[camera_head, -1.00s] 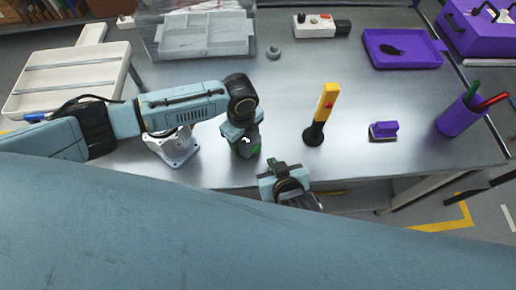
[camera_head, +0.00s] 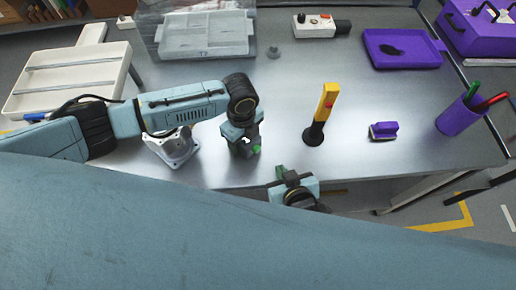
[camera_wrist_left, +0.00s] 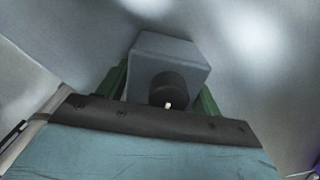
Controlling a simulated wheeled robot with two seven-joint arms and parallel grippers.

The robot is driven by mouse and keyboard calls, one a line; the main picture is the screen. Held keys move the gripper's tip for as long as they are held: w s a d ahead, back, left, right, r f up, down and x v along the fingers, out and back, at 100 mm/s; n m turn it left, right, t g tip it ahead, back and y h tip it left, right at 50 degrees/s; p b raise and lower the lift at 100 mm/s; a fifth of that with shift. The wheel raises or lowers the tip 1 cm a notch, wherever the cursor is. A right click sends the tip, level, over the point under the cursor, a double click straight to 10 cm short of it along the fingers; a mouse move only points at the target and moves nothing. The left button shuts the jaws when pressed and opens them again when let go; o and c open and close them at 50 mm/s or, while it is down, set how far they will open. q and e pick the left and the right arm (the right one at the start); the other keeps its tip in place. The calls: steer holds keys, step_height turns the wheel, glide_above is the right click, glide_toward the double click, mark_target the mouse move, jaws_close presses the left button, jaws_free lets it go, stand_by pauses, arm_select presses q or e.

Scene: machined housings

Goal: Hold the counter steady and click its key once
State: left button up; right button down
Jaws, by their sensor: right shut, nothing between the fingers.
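The counter (camera_wrist_left: 168,52) is a grey block with a round black part low on its near face, seen in the left wrist view. My left gripper (camera_wrist_left: 160,92) has a green finger on each side of it, close against its sides. In the head view my left gripper (camera_head: 246,150) points down at the table near its front edge. There the counter is mostly hidden by the gripper. My right gripper (camera_head: 281,171) is shut and empty, to the right of and nearer than the left one, by the table's front edge. It is apart from the counter.
A yellow and black upright tool (camera_head: 321,115) stands right of my left gripper. A purple brush-like block (camera_head: 383,130), a purple pen cup (camera_head: 458,114) and a purple tray (camera_head: 403,63) lie further right. A white stand (camera_head: 174,150) is close on the left. A clear bin (camera_head: 250,20) stands behind.

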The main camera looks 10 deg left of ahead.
arm_select(q)
steer(key=o, duration=0.3)
steer(key=shift+r, duration=0.1)
step_height(320, 180, up, 12)
steer(key=shift+f, duration=0.1)
stand_by(0.3)
